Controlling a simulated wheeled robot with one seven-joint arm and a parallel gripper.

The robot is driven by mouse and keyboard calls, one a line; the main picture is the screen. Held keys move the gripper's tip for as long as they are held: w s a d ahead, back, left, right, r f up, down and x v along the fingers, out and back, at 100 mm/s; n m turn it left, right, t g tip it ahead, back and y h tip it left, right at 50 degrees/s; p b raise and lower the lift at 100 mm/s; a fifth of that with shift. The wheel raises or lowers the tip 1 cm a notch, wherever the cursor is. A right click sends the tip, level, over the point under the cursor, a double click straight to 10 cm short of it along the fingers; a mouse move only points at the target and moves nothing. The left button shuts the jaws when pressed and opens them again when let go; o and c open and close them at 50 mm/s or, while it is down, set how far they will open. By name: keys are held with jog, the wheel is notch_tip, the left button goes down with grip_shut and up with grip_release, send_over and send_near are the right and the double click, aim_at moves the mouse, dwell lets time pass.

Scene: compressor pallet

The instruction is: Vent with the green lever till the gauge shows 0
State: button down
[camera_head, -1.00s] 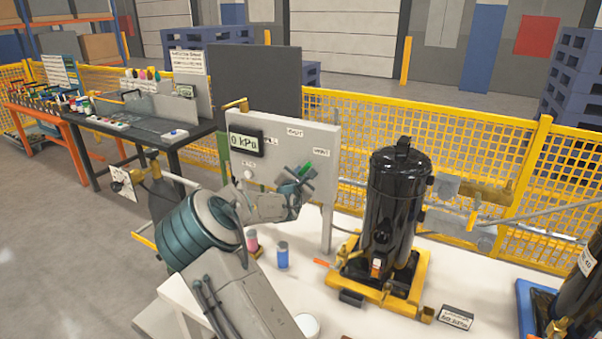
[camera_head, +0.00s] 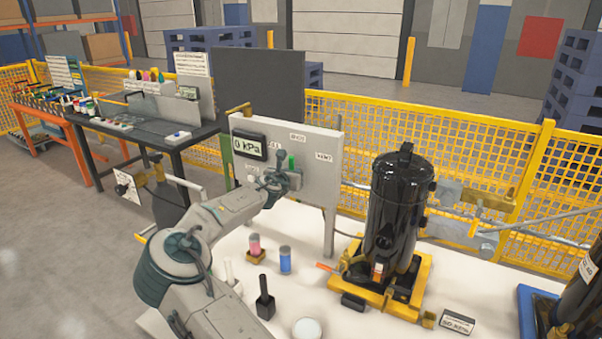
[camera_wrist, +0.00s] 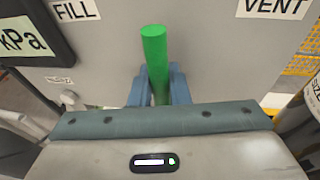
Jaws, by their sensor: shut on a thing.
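The green lever (camera_head: 291,162) stands on the pale upright panel (camera_head: 322,190) and points nearly straight up, between the FILL label and the VENT label (camera_head: 323,158). In the wrist view the lever (camera_wrist: 154,55) rises between the two blue-grey fingers of my gripper (camera_wrist: 158,88), which are shut on it. The FILL label (camera_wrist: 77,10) is to its left and the VENT label (camera_wrist: 274,8) to its right. The gauge (camera_head: 248,146) at the panel's upper left reads 0 kPa. In the wrist view only the kPa part of the gauge (camera_wrist: 24,40) shows.
A black tank (camera_head: 394,215) on a yellow base stands on the white table right of the panel. A pink jar (camera_head: 255,247), a blue jar (camera_head: 285,260) and a black block with a handle (camera_head: 264,300) stand near my arm. A yellow mesh fence (camera_head: 450,150) runs behind.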

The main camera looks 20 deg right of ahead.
dwell(0.4)
jog(key=c, duration=1.4)
grip_release()
jog(key=shift+o, duration=0.2)
jog(key=b+v, duration=0.3)
jog(key=v, duration=1)
jog(key=shift+s+a, duration=0.25)
jog(key=shift+s, duration=0.05)
jog(key=shift+r, duration=0.1)
